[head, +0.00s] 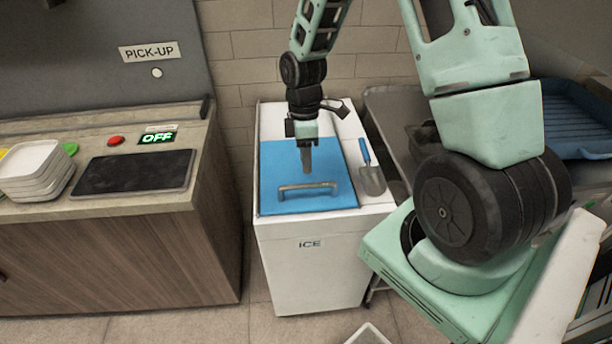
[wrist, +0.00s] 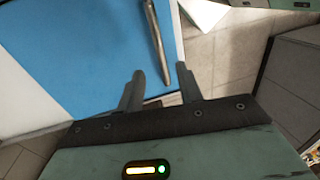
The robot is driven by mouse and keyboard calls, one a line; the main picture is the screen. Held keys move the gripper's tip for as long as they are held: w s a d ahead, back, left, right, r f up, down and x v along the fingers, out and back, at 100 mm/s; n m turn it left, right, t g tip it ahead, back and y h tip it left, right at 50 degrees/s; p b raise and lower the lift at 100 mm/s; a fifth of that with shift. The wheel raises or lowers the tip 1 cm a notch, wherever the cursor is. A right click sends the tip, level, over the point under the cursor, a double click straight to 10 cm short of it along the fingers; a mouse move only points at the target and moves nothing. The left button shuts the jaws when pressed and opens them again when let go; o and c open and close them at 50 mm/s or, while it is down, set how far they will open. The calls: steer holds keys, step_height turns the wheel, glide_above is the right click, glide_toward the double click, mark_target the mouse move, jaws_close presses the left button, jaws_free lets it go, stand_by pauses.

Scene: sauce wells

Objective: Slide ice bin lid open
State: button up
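The blue ice bin lid (head: 279,169) lies on top of the white ice bin (head: 310,268), which is marked ICE. A grey bar handle (head: 308,187) runs across the lid near its front edge. In the wrist view the lid (wrist: 80,60) fills the upper left, and the handle (wrist: 157,42) shows ahead of the fingers. My gripper (head: 306,172) points down over the lid, just behind the handle in the head view. In the wrist view my gripper (wrist: 160,80) has its two fingers apart with nothing between them. I cannot tell its exact height above the lid.
A scoop with a blue grip (head: 371,178) lies on the bin's right rim. A counter on the left holds stacked white trays (head: 36,168), a dark tablet (head: 134,172) and a red button (head: 116,141). A blue tray (head: 575,115) stands at the right.

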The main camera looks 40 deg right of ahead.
steer(key=f, duration=0.4)
steer(key=s+f, duration=0.1)
steer(key=f, duration=0.1)
steer(key=shift+a+p, duration=0.3)
jaws_close()
